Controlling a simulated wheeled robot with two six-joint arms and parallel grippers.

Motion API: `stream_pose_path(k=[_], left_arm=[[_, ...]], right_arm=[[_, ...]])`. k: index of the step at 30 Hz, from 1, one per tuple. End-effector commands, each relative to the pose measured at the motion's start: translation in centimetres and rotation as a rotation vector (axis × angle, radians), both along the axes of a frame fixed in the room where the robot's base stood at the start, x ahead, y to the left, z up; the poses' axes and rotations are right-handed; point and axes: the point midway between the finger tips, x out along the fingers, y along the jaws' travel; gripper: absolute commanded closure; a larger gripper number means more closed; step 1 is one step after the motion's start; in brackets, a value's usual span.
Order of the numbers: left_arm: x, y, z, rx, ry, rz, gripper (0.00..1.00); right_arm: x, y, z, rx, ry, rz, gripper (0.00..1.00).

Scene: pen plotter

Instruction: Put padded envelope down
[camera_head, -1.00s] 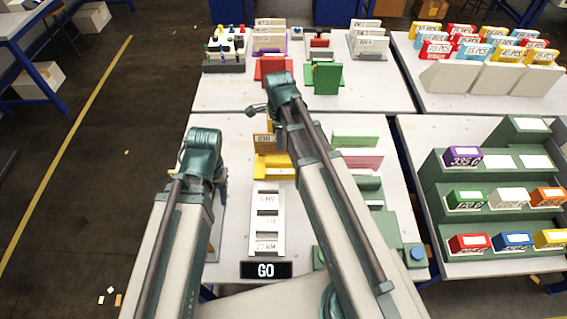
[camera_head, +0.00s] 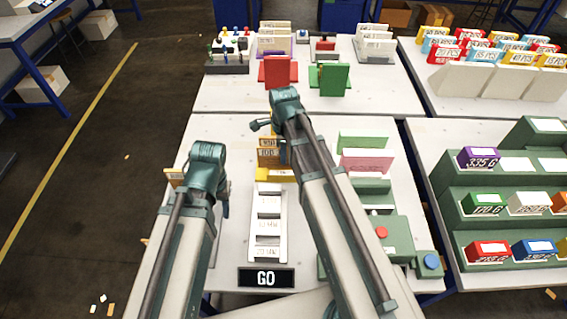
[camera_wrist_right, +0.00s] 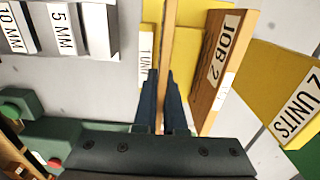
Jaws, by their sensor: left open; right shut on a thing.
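The padded envelope (camera_wrist_right: 168,38) shows edge-on in the right wrist view as a thin tan strip. My right gripper (camera_wrist_right: 162,78) is shut on it. The envelope stands upright over the yellow stand (camera_wrist_right: 187,72), beside a brown JOB 2 board (camera_wrist_right: 225,65); I cannot tell whether it touches the stand. The yellow stand also shows in the head view (camera_head: 275,175), where my right arm hides the right gripper. My left gripper (camera_head: 225,205) is mostly hidden behind its own arm, low at the left table edge, with nothing seen in it.
A white stepped block (camera_head: 267,222) with millimetre labels stands in front of the yellow stand, behind the GO sign (camera_head: 266,278). Green and pink upright boards (camera_head: 367,160) stand to the right. A small tan piece (camera_head: 175,176) shows left of my left arm.

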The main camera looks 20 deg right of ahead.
Motion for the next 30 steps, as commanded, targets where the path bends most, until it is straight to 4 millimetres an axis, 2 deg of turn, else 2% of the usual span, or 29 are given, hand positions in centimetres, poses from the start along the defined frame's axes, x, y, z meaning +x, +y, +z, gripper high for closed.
stream_pose_path(k=[1, 6, 18, 19, 24, 30], left_arm=[[0.0, 0.0, -1.3, 0.0, 0.0, 0.0, 0.54], [0.0, 0.0, -3.0, 0.0, 0.0, 0.0, 0.54], [0.0, 0.0, -3.2, 0.0, 0.0, 0.0, 0.54], [0.0, 0.0, -3.1, 0.0, 0.0, 0.0, 0.54], [0.0, 0.0, -3.0, 0.0, 0.0, 0.0, 0.54], [0.0, 0.0, -3.0, 0.0, 0.0, 0.0, 0.54]], right_arm=[[0.0, 0.0, -1.3, 0.0, 0.0, 0.0, 1.0], [0.0, 0.0, -3.0, 0.0, 0.0, 0.0, 1.0], [0.0, 0.0, -3.1, 0.0, 0.0, 0.0, 1.0], [0.0, 0.0, -3.1, 0.0, 0.0, 0.0, 0.9], [0.0, 0.0, -3.0, 0.0, 0.0, 0.0, 0.62], [0.0, 0.0, -3.0, 0.0, 0.0, 0.0, 0.62]])
